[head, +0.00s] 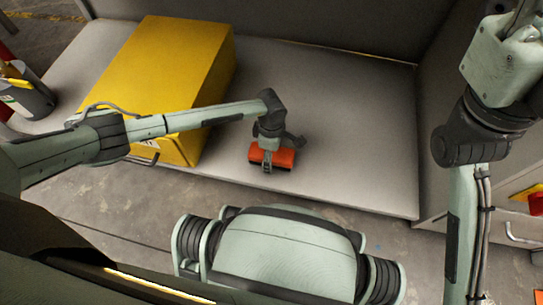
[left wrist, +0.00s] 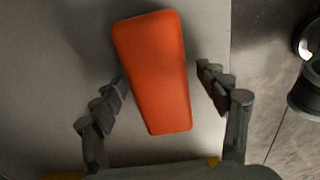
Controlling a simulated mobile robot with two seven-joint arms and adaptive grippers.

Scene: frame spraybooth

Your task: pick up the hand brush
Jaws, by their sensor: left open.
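The hand brush shows as an orange, tapered block (head: 284,157) lying on the grey bench top near its front edge. In the left wrist view the orange block (left wrist: 155,70) lies lengthwise between my fingers. My left gripper (head: 267,162) is right over it, pointing down, and covers part of it in the head view. Its fingers are open, one on each side of the block. A gap shows on the right side; the left finger looks close to the block, and I cannot tell if it touches. My right arm rises at the right, its gripper outside the picture.
A large yellow box (head: 180,70) stands on the bench (head: 345,100) to the left, under my left forearm. A dark container with a bottle (head: 25,95) is at the far left. Walls close the bench at the back and right. The bench right of the brush is clear.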

